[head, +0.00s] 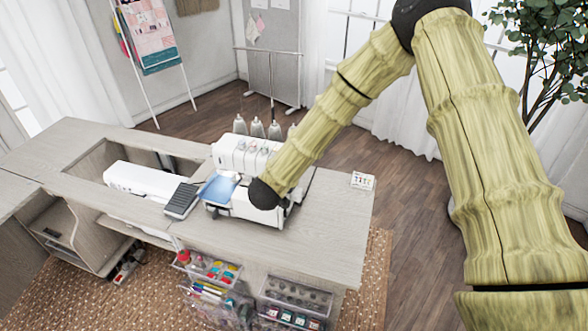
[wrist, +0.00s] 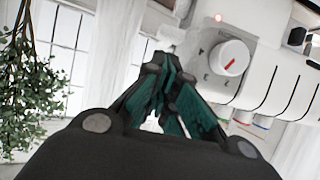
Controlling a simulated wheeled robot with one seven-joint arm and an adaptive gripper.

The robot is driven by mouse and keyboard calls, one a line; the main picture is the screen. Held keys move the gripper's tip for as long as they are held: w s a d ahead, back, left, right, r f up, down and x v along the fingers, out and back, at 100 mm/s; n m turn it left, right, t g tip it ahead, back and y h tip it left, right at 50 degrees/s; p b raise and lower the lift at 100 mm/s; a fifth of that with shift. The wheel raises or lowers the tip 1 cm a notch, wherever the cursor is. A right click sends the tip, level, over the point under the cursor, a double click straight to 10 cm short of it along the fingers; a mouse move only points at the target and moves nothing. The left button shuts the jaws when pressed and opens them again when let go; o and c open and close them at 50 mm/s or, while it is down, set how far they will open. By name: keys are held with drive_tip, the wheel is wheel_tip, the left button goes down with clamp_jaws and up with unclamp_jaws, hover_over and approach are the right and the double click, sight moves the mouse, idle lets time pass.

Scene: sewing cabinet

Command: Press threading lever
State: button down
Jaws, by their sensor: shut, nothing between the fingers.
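The white overlock sewing machine (head: 232,150) stands on the wooden cabinet top, partly covered by my arm in the head view. In the wrist view its white body (wrist: 285,75) fills the upper right, with a round dial (wrist: 229,57) bearing a red mark. I cannot make out the threading lever for certain in either view. My gripper (wrist: 168,66) is shut and empty, its dark fingers with teal pads close to the machine, left of and below the dial. Whether it touches the machine I cannot tell. In the head view my arm hides the fingers.
A dark foot pedal (head: 181,200) and a long white machine (head: 141,183) lie left of the overlock machine. Thread cones (head: 257,128) stand behind it. A small white box (head: 362,181) sits at right on otherwise clear cabinet top (head: 325,225). Clear drawers (head: 297,297) stand below the front edge.

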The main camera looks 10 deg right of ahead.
drive_tip(key=r+b+v, duration=0.1)
drive_tip(key=b+v, duration=0.2)
drive_tip(key=v, duration=0.7)
drive_tip(key=shift+w+r+b, duration=0.25)
drive_tip(key=shift+r+b, duration=0.1)
drive_tip(key=shift+r, duration=0.05)
idle(0.3)
